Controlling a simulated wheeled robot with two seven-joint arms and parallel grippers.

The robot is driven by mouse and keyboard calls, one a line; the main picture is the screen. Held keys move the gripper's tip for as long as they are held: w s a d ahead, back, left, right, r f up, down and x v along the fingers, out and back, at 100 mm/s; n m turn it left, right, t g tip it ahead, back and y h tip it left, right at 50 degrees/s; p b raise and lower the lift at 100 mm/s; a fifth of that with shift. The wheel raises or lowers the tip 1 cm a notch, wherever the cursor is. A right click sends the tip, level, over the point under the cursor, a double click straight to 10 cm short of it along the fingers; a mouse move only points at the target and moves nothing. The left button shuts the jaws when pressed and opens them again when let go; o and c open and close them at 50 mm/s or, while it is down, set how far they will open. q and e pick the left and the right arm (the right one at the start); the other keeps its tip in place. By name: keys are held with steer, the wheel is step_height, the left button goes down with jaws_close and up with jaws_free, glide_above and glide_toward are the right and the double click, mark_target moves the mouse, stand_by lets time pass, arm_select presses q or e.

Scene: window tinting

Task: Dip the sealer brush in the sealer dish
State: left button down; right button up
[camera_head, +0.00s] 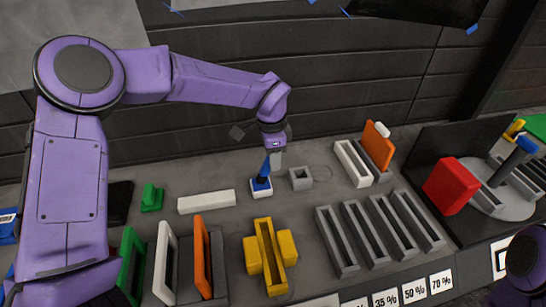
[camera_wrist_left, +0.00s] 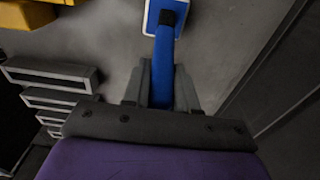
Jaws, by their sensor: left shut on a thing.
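My left gripper (camera_head: 272,150) points down over the table and is shut on the blue handle of the sealer brush (camera_head: 265,168). The handle also shows in the left wrist view (camera_wrist_left: 164,62), gripped between the grey fingers (camera_wrist_left: 160,88). A small white square dish with a blue inside, apparently the sealer dish (camera_head: 254,193), stands on the table below the gripper. The brush's lower end is at this dish; in the wrist view its dark end overlaps the blue inside of the dish (camera_wrist_left: 151,17). Whether the bristles touch the bottom is hidden.
A grey square open holder (camera_head: 300,180) stands just right of the dish. A white block (camera_head: 206,202) lies to the left. A yellow holder (camera_head: 267,245) and grey slotted racks (camera_head: 337,245) stand in front. A red block (camera_head: 452,186) is at the right. A dark panelled wall rises behind.

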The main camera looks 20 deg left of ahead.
arm_select(q)
steer(key=shift+s+f+b, duration=0.15)
steer(key=shift+f+b, duration=0.15)
steer(key=shift+b, duration=0.25)
stand_by(1.5)
steer(key=shift+r, duration=0.1)
steer(key=shift+r+p, duration=0.5)
steer(key=shift+r, duration=0.3)
steer(key=shift+r+p, duration=1.15)
steer(key=shift+r, duration=1.55)
